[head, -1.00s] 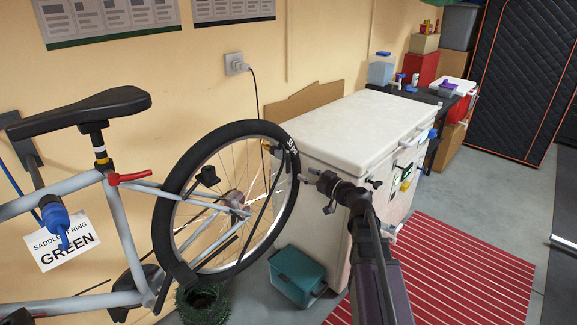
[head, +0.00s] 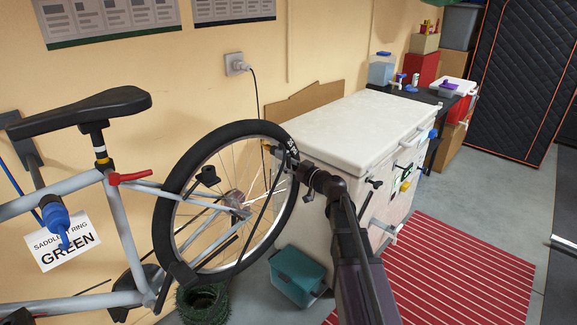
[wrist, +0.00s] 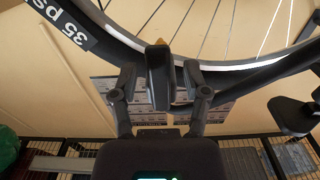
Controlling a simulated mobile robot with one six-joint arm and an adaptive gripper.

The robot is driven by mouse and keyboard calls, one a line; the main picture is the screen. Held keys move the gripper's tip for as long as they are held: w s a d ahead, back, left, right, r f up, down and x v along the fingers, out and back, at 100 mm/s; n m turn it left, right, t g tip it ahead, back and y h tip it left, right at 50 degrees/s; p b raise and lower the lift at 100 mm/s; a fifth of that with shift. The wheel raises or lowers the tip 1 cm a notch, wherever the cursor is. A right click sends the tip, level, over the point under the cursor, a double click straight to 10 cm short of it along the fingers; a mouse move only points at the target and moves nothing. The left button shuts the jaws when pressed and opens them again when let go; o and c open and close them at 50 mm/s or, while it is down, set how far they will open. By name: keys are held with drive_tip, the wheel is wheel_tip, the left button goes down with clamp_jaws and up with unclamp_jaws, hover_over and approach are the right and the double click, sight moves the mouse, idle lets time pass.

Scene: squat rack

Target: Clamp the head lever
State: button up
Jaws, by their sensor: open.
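A grey bicycle (head: 113,215) hangs by the wall with its wheel (head: 165,215) toward me. A red lever (head: 130,177) sticks out to the right below the saddle, and a blue lever-like part (head: 55,222) sits on the frame at the left. I cannot tell for certain which is the head lever. My gripper (head: 291,163) is at the wheel's upper right edge, away from both. In the wrist view my gripper (wrist: 160,70) is open, with a dark upright piece (wrist: 158,85) between its fingers, in front of the wheel rim. Contact cannot be made out.
A white chest freezer (head: 350,120) stands right behind my arm. A red striped mat (head: 470,270) lies on open floor at the right.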

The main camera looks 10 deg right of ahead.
clamp_jaws()
drive_tip(key=shift+s+d+r+g+h+p, duration=0.15)
drive_tip(key=shift+r+g+h+p, duration=0.2)
drive_tip(key=shift+p, duration=0.65)
drive_tip(key=g+p, duration=0.1)
drive_tip(key=p, duration=0.1)
drive_tip(key=shift+s+h+p, duration=0.15)
drive_tip(key=shift+h+p, duration=0.15)
drive_tip(key=shift+h, duration=0.05)
drive_tip(key=g+h+p, duration=0.1)
drive_tip(key=p, duration=0.1)
drive_tip(key=g+h+p, duration=0.1)
drive_tip(key=p, duration=0.2)
drive_tip(key=g+p, duration=0.2)
drive_tip(key=shift+s+d+r+h, duration=0.3)
drive_tip(key=shift+s+d+h, duration=0.1)
drive_tip(key=shift+s+d+r+g+h+p, duration=0.1)
drive_tip(key=shift+s+r+g+h+p, duration=0.1)
drive_tip(key=shift+g+h+p, duration=0.7)
drive_tip(key=shift+s+d+r+g+h+p, duration=0.15)
drive_tip(key=shift+g+h+p, duration=0.3)
drive_tip(key=shift+g+p, duration=1)
drive_tip(key=shift+s+d+r+g+h+p, duration=0.15)
drive_tip(key=shift+g+h+p, duration=0.45)
drive_tip(key=shift+p, duration=1.15)
drive_tip(key=shift+s, duration=0.1)
unclamp_jaws()
